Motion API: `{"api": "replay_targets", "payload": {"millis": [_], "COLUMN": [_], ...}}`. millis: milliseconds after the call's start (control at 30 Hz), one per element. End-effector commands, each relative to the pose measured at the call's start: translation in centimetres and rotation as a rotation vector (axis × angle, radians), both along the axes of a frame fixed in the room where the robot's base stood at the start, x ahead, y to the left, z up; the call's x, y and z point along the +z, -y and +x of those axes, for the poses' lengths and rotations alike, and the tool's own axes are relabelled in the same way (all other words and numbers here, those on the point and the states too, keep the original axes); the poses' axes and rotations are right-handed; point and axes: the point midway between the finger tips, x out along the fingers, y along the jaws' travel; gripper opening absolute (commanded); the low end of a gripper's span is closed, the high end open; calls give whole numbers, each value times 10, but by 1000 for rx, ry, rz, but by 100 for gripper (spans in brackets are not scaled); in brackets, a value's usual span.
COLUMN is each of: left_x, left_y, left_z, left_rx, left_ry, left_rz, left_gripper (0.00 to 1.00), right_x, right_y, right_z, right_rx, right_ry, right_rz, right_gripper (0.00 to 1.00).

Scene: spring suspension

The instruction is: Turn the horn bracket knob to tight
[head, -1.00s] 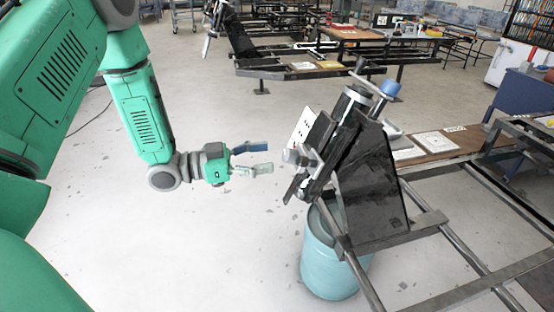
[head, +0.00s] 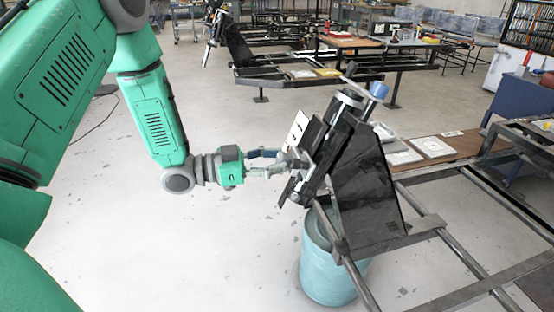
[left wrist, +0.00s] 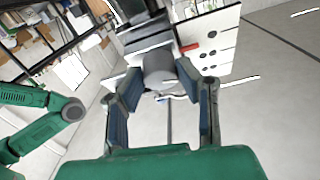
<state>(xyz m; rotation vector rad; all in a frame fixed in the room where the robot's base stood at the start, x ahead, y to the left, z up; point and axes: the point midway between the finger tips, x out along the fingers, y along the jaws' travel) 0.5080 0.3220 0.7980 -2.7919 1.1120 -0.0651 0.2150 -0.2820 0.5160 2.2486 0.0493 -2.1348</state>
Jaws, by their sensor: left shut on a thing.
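The horn bracket knob is a grey round knob (left wrist: 158,68) in the left wrist view, between the two fingertips of my left gripper (left wrist: 160,82). In the head view my left gripper (head: 283,160) reaches from the left to the grey bracket on the tilted black assembly (head: 325,150), and its fingers mostly hide the knob there. The gripper is shut on the knob. The knob's turn position cannot be read. My right gripper is in neither view.
A white plate with holes (head: 297,130) stands just behind the gripper; it also shows in the left wrist view (left wrist: 222,45). A light blue barrel (head: 325,268) stands below the assembly. Metal frame rails (head: 450,245) run to the right. The floor at left is clear.

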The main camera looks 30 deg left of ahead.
Motion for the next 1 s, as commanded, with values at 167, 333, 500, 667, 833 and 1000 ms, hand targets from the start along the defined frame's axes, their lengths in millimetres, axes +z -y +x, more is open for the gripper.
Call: {"api": "replay_targets", "payload": {"millis": [167,333,500,667,833,1000], "left_x": [4,5,6,9,8,7], "left_y": [2,2,3,3,3,3], "left_z": [3,3,3,3,3,4], "left_rx": [-7,-6,0,29,62,64], "left_ry": [14,15,9,-35,-85,-84], "left_rz": [-8,-8,-14,-68,-131,-133], "left_gripper": [0,1,1,1,1,1], "right_x": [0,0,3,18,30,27], "right_y": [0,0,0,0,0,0], "right_z": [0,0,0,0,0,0], "right_rx": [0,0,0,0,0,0], "right_ry": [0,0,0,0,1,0], "right_rz": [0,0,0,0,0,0], "right_gripper": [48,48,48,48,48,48]}}
